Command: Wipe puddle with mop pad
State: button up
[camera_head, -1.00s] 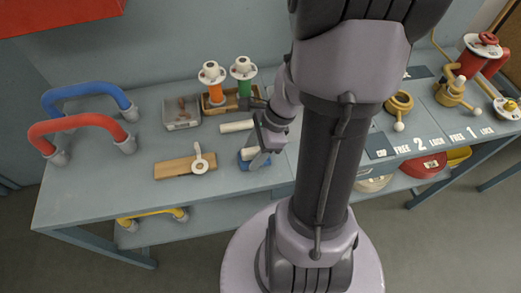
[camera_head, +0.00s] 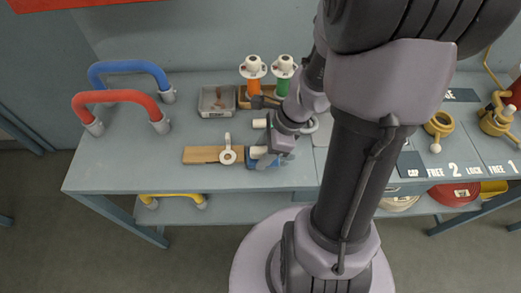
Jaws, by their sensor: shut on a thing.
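The mop pad (camera_head: 263,163) appears as a small blue block with a pale, roller-like grip on top. It is low over or on the grey workbench, just right of the wooden board; whether it touches the bench I cannot tell. My gripper (camera_head: 266,154) is shut on it, and my jaws partly hide it. I cannot make out a puddle clearly; my forearm and wrist cover part of the bench to the right of the pad.
The wooden board (camera_head: 200,155) carries a white ring-headed part (camera_head: 228,153). Behind are a grey tray (camera_head: 217,101), orange-stemmed (camera_head: 253,85) and green-stemmed (camera_head: 283,83) fittings, and a white cylinder (camera_head: 261,123). Bare bench lies front left.

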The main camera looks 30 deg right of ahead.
jog(key=shift+s+d+f+p, duration=0.1)
jog(key=shift+s+d, duration=0.7)
jog(key=shift+d, duration=0.5)
jog(key=shift+s+d+f+p, duration=0.15)
jog(key=shift+s+d, duration=0.65)
jog(key=shift+d, duration=0.55)
jog(key=shift+s+d+p, duration=0.1)
jog(key=shift+s+d, duration=0.7)
jog(key=shift+d, duration=0.5)
notch_tip(320, 180, up, 6)
jog(key=p, duration=0.5)
notch_tip(320, 180, up, 3)
jog(key=p, duration=0.3)
jog(key=f+b, duration=0.6)
jog(key=f, duration=0.1)
jog(key=shift+w+d, duration=0.1)
jog(key=shift+w, duration=0.25)
